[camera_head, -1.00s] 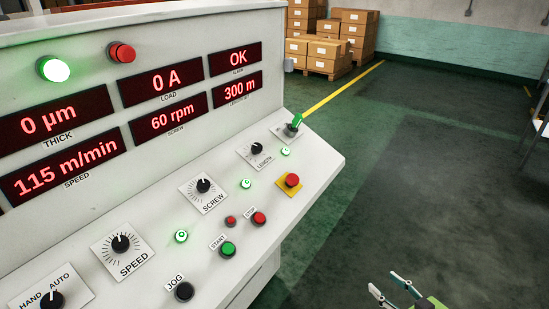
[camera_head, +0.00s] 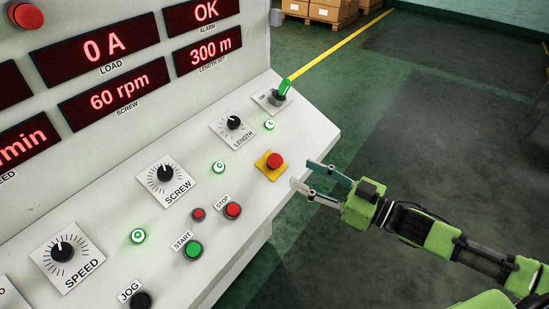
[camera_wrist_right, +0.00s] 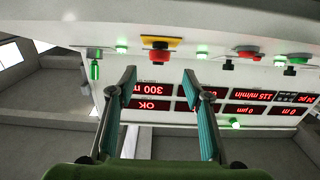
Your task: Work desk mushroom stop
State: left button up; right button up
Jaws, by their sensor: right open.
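The mushroom stop is a red round button (camera_head: 275,160) on a yellow square plate (camera_head: 268,172), on the sloping white desk panel near its right edge. In the right wrist view the mushroom stop (camera_wrist_right: 159,52) shows above and between the fingers, with its yellow plate (camera_wrist_right: 161,42). My right gripper (camera_head: 305,173) is open and empty, just right of the stop and apart from it in the head view. Its fingers point toward the panel. My left gripper is not in view.
A smaller red STOP button (camera_head: 233,210), green START button (camera_head: 193,249) and SCREW knob (camera_head: 165,173) are on the same panel. A green-handled switch (camera_head: 281,91) stands beyond. Pallets of boxes (camera_head: 322,10) are far back. The floor right of the desk is clear.

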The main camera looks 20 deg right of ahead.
aim_at(279, 160)
jog(key=p+x, duration=0.1)
jog(key=x, duration=0.7)
jog(key=shift+w+a+r+p, duration=0.1)
jog(key=shift+w+p, duration=0.15)
jog(key=shift+p, duration=0.15)
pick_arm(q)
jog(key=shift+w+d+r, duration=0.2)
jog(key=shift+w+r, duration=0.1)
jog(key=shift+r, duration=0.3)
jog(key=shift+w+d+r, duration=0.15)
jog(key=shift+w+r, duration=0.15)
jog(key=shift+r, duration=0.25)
pick_arm(e)
jog(key=shift+w+a, duration=0.5)
jog(key=shift+w, duration=0.05)
